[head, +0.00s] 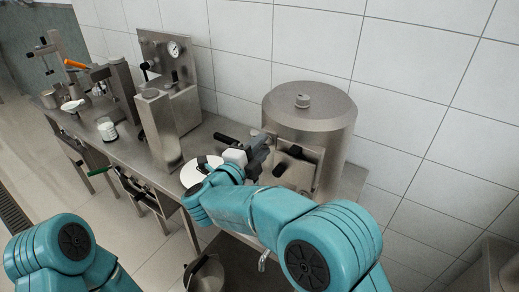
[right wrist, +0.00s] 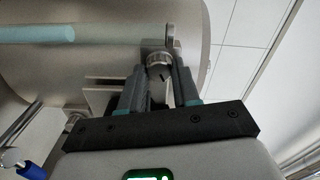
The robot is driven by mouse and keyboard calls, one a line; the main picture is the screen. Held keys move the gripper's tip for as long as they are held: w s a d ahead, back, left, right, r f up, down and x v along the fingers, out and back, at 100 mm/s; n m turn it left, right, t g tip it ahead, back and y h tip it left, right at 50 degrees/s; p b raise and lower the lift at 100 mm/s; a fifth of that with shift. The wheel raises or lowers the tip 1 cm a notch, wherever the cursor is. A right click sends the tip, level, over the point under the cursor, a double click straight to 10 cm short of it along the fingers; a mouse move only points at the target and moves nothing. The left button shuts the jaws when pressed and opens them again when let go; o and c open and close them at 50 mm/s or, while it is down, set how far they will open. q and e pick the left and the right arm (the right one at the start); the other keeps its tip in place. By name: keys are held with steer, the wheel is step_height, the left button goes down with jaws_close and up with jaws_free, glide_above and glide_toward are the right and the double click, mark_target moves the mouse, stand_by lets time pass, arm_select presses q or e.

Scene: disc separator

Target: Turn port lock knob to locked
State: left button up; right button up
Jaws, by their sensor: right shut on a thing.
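The disc separator (head: 325,122) is a steel drum with a domed lid, standing on the bench against the tiled wall. My right gripper (head: 264,146) is at its front left side, beside a metal plate with black knobs (head: 280,170). In the right wrist view, my right gripper (right wrist: 159,75) is shut on a ribbed metal knob (right wrist: 158,60), with one finger on each side. I take this for the port lock knob; its lock position cannot be read. In the head view the gripper hides the knob. Only a link of my left arm shows, without its gripper.
A steel panel with a gauge (head: 173,49) and a tall steel block (head: 158,130) stand further left. A bucket (head: 205,274) is on the floor below.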

steer(key=shift+r+n, duration=0.15)
steer(key=shift+n, duration=0.65)
steer(key=o, duration=0.8)
steer(key=shift+w, duration=0.1)
steer(key=shift+o, duration=1.3)
steer(key=shift+w+d, duration=0.1)
